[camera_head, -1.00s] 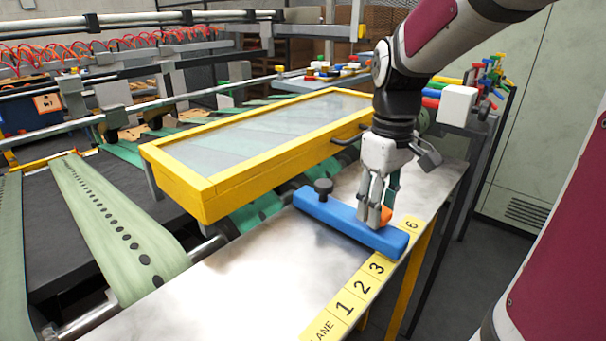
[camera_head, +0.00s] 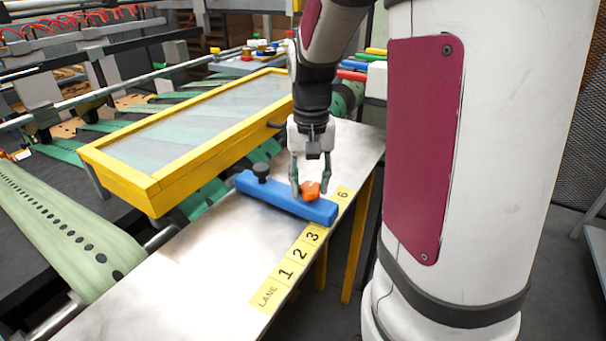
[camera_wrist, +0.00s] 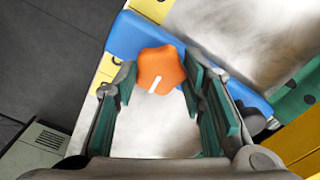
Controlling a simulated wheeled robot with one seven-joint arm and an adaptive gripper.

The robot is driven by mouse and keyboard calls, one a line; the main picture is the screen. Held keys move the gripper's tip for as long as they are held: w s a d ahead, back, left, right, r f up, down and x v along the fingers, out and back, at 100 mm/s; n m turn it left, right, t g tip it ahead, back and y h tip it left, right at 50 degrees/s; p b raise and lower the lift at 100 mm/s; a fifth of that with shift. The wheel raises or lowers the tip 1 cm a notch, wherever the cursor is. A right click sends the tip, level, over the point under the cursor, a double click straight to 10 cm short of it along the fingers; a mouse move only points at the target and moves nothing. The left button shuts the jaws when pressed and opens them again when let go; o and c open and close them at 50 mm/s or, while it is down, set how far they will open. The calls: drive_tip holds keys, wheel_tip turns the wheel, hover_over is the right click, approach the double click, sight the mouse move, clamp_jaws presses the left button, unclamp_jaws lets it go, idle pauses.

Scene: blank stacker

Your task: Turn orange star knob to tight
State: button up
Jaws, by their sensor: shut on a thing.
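The orange star knob (camera_head: 311,190) sits on the right part of a long blue bar (camera_head: 270,199) on the metal table. In the wrist view the knob (camera_wrist: 160,68) shows a short white mark pointing toward the bottom of the picture. My gripper (camera_head: 311,190) comes down from above with one finger on each side of the knob, and it is shut on it. The green-padded fingers flank the knob in the wrist view (camera_wrist: 158,82). No tight marking is readable in either view.
A small black knob (camera_head: 261,171) stands on the left part of the blue bar. A yellow-framed clear cover (camera_head: 120,185) lies behind it. Yellow lane labels (camera_head: 290,270) run along the table's front edge. Bare metal (camera_head: 190,275) is free at the left.

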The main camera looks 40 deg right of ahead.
sight(310, 186)
drive_tip(key=shift+w+r+m, duration=0.1)
drive_tip(key=shift+m, duration=0.4)
drive_tip(key=o, duration=1.2)
drive_tip(key=shift+c, duration=0.2)
wheel_tip(310, 186, up, 12)
drive_tip(key=s+a+n+t, duration=0.5)
drive_tip(key=s+a+n, duration=0.3)
drive_tip(key=s+a, duration=0.4)
drive_tip(key=a, duration=0.4)
drive_tip(key=shift+f+n, duration=0.2)
drive_tip(key=shift+n, duration=0.2)
